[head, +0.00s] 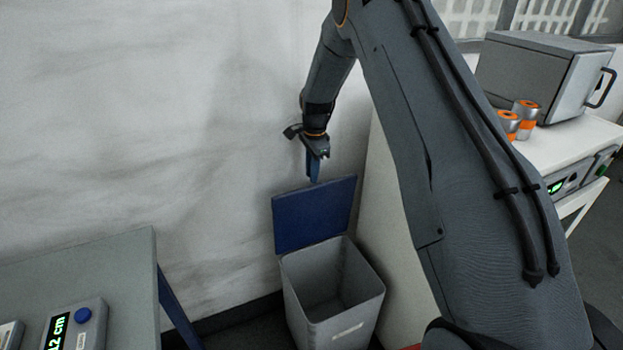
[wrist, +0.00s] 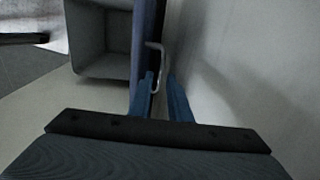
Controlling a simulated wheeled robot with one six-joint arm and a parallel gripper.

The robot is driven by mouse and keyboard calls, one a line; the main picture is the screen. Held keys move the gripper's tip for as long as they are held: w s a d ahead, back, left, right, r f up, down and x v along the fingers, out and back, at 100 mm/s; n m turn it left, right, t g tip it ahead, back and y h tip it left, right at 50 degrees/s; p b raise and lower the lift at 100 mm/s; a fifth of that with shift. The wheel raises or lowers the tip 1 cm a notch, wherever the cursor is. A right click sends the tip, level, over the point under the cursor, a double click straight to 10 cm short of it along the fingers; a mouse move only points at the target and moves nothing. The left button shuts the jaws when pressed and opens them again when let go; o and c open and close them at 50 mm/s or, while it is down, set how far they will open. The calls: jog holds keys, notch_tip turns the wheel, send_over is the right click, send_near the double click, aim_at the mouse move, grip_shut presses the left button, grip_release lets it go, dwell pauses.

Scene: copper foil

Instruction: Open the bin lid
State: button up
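The grey bin (head: 335,322) stands on the floor against the wall, and its open top shows an empty inside. Its blue lid (head: 314,215) stands up steeply from the rear rim, leaning toward the wall. In the wrist view the lid (wrist: 143,30) shows nearly edge-on beside the bin's inside (wrist: 105,40). A thin pale handle (wrist: 161,60) sticks out from the lid's wall side. My gripper (head: 313,180) is just above the lid's top edge, pointing down. In the wrist view its blue fingers (wrist: 161,77) are apart, with the handle close to them; contact cannot be told.
A grey table (head: 90,265) with a display device (head: 75,325) is at the left. A white bench (head: 575,145) at the right bears a grey oven-like box (head: 535,75) and orange-banded cans (head: 525,113). The wall (head: 200,130) is close behind the lid.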

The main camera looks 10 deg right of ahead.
jog(key=shift+w+f+p, duration=0.2)
jog(key=shift+f+p, duration=0.2)
jog(key=shift+f, duration=1.4)
jog(key=shift+c, duration=0.4)
grip_shut()
jog(key=shift+a, duration=0.1)
